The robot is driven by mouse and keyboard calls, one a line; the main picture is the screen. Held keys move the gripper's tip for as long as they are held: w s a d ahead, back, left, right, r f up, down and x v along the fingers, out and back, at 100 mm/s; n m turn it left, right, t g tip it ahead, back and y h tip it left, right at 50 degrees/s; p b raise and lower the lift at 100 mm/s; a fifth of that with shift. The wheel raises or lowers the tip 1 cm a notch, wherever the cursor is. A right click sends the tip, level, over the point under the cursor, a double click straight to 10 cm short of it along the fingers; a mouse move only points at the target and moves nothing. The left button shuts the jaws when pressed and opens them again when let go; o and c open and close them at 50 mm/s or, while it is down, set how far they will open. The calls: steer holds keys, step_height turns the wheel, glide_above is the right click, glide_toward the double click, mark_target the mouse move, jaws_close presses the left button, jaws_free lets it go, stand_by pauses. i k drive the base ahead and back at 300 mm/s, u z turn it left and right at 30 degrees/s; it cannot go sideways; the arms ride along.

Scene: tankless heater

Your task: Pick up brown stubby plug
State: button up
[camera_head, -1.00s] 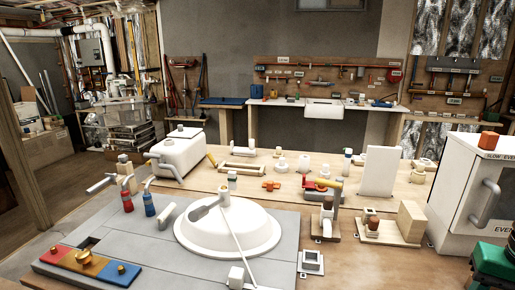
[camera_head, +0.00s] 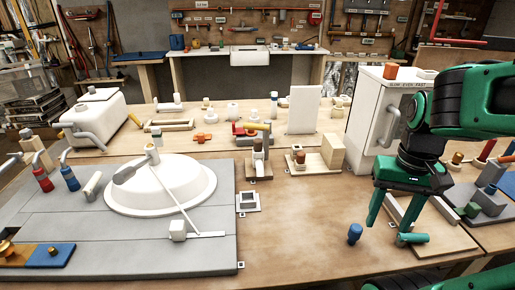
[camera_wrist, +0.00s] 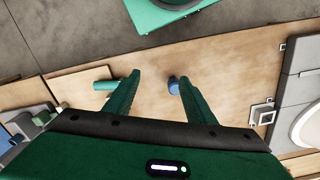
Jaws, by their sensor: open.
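My gripper (camera_head: 390,226) is open at the right of the head view, pointing down over the front of the wooden bench. Its two green fingers also show in the wrist view (camera_wrist: 158,78), with nothing between them. A short reddish-brown plug (camera_head: 299,158) stands on a small wooden base near the bench's middle, left of and beyond my gripper. It looks like the brown stubby plug, but it is small in view. A second brownish plug (camera_head: 457,158) stands farther right, beyond my gripper. I cannot make out a brown plug in the wrist view.
A blue plug (camera_head: 355,234) and a lying green cylinder (camera_head: 411,239) are near my fingertips. A wooden block (camera_head: 333,151) and white heater box (camera_head: 384,115) stand behind. The white sink (camera_head: 165,190) is at left. Bench front centre is clear.

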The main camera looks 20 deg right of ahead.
mark_target(258, 143)
steer(key=z, duration=1.55)
steer(key=k, duration=0.95)
steer(key=u, duration=1.2)
steer(key=i, duration=1)
steer(key=z, duration=0.05)
